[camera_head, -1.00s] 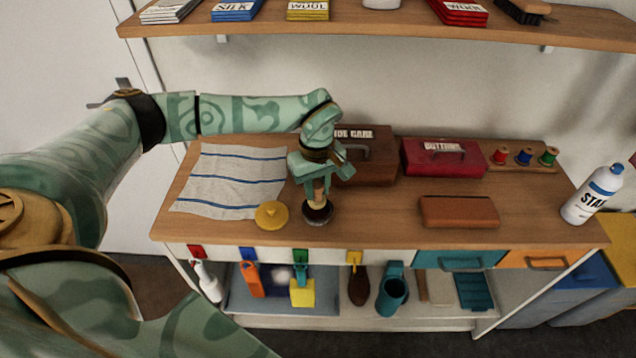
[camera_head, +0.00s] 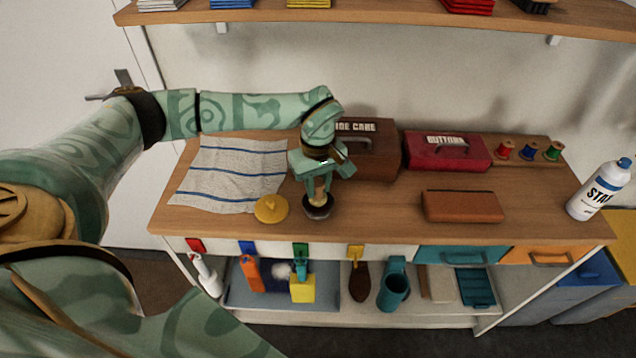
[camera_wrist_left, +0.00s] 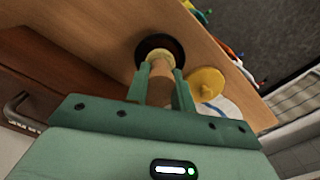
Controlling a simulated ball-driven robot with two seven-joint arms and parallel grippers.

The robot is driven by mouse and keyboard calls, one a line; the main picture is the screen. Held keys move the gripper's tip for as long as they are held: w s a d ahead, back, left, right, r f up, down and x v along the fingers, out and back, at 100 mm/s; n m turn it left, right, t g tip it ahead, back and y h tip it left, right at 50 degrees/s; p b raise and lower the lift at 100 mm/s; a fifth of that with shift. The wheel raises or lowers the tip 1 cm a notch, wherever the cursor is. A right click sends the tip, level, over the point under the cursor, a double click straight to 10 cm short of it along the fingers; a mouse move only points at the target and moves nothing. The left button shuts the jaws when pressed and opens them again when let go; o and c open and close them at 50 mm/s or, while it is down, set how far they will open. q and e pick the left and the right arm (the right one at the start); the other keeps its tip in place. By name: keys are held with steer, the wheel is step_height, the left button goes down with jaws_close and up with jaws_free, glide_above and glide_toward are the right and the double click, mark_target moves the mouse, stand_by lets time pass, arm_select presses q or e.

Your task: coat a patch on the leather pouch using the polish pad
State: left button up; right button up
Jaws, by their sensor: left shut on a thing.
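The polish pad (camera_wrist_left: 160,88) has a wooden handle and a pale yellow head. My left gripper (camera_head: 319,192) is shut on its handle and points down over the dark round tin (camera_head: 318,212). The pad's head is at the tin's opening; the wrist view shows the tin (camera_wrist_left: 150,42) around it. I cannot tell how firmly it presses. The leather pouch (camera_head: 462,206), a flat orange-brown piece, lies on the worktop to the right, apart from the gripper. My right gripper is not in view.
A yellow lid (camera_head: 271,209) lies left of the tin. A striped cloth (camera_head: 230,175) is farther left. A brown case (camera_head: 368,155) and red buttons box (camera_head: 445,153) stand behind. A white bottle (camera_head: 598,192) stands at the right. The worktop between tin and pouch is clear.

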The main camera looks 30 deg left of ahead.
mark_target(318, 181)
arm_select(q)
steer(key=shift+f, duration=0.45)
stand_by(0.3)
steer(key=shift+s+f, duration=0.1)
stand_by(1.3)
step_height(318, 181, up, 7)
steer(key=p, duration=0.6)
steer(key=shift+p, duration=0.35)
stand_by(0.4)
